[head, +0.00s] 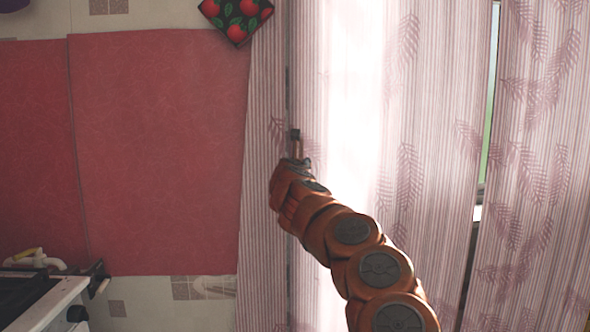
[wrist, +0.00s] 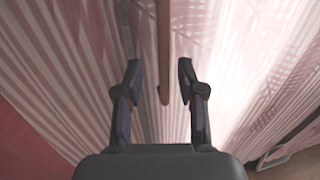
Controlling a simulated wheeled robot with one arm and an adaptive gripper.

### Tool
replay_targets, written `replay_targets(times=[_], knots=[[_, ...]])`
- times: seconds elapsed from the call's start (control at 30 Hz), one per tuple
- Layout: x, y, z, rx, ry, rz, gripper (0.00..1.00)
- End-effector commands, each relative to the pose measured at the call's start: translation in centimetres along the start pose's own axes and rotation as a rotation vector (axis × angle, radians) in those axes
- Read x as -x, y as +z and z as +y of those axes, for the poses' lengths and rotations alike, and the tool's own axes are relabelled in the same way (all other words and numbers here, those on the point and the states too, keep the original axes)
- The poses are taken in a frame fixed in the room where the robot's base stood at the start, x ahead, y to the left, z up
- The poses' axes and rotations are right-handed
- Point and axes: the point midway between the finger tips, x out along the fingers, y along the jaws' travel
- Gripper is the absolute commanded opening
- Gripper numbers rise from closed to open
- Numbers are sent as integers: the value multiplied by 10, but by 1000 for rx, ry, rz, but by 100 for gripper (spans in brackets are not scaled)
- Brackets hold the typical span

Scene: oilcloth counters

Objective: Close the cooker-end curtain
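Pale pink striped curtains with leaf prints hang across the window. The panel nearest the cooker (head: 262,200) is beside the red wall; another panel (head: 430,140) hangs in the middle. A thin brown rod (wrist: 163,50) hangs in front of the cloth in the wrist view. My gripper (wrist: 160,80) is open, its two fingers on either side of the rod with space between. In the head view my gripper (head: 296,140) is in front of the left curtain cloth, partly hidden by my own wrist.
A white cooker (head: 40,305) stands at lower left. A cherry-patterned cloth (head: 236,18) hangs above. A right curtain panel (head: 535,170) hangs past a narrow gap showing the window (head: 490,110). The red wall panel (head: 155,150) is clear.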

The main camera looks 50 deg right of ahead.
Motion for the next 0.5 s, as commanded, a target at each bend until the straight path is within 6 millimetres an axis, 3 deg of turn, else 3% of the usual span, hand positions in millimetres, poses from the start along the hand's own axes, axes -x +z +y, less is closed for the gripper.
replay_targets(times=[0.5], knots=[[49,1,1,-1,3,-2,39]])
